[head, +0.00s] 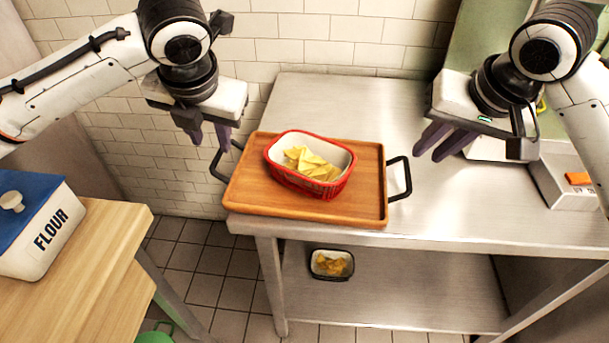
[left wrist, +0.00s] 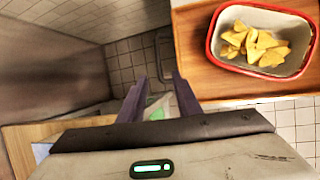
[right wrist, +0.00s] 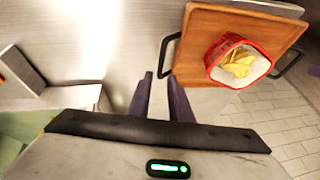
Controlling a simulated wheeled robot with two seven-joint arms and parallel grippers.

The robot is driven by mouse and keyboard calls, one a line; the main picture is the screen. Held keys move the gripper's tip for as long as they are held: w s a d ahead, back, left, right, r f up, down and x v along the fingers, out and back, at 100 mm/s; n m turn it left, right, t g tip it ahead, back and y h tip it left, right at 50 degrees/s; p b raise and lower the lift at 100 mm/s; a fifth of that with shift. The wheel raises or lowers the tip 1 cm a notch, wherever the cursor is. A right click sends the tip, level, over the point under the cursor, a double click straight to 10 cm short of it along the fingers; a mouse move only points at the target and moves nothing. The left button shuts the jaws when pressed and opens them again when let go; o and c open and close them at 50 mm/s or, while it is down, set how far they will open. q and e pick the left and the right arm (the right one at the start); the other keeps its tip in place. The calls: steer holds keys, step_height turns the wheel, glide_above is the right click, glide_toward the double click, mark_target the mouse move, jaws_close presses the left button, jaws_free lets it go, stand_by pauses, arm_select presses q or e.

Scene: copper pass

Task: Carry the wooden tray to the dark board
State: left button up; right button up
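The wooden tray (head: 245,195) lies at the left end of the steel table, with a black handle at each short side. Its left handle (head: 222,162) reaches past the table's edge; its right handle (head: 400,178) is over the steel top. A red baking dish with yellow chips (head: 310,170) stands on the tray. My left gripper (head: 208,135) is open and empty, above and left of the left handle. My right gripper (head: 438,145) is open and empty, above and right of the right handle. I cannot make out a dark board in any view.
A wooden counter (head: 95,235) with a blue-lidded flour bin (head: 42,230) stands at the left, across a floor gap. A small dish (head: 332,265) sits on the lower shelf. A metal container (head: 570,180) is at the right. The steel top (head: 465,200) right of the tray is clear.

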mark_target(217, 158)
arm_select(q)
steer(key=shift+a, duration=0.1)
arm_select(e)
steer(key=shift+a, duration=0.1)
